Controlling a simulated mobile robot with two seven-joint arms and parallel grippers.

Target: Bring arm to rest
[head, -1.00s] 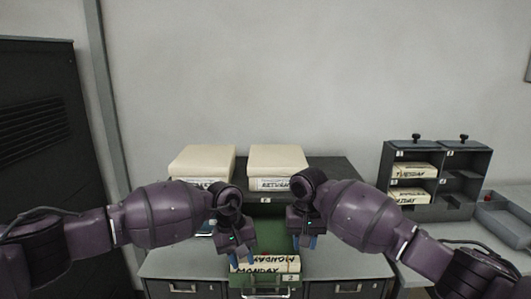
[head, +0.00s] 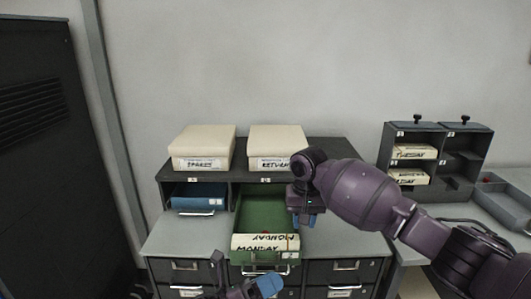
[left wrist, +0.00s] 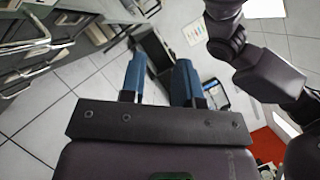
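My left gripper (head: 268,285) is low at the bottom edge of the head view, in front of the cabinet and below the drawer. In the left wrist view its two blue fingers (left wrist: 160,80) stand apart with nothing between them, over the tiled floor. My right gripper (head: 305,218) hangs beside the right side of the open green drawer (head: 262,212). Its blue fingertips look slightly apart and hold nothing visible. The stack of cards marked MONDAY (head: 264,243) lies at the front of that drawer.
Two cream boxes marked SPARES (head: 203,147) and RETURN (head: 275,146) stand on the dark shelf. A blue tray (head: 198,196) sits below. A grey rack (head: 412,138) holds the TUESDAY cards (head: 414,152) and another stack. A grey tray (head: 505,203) is at right.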

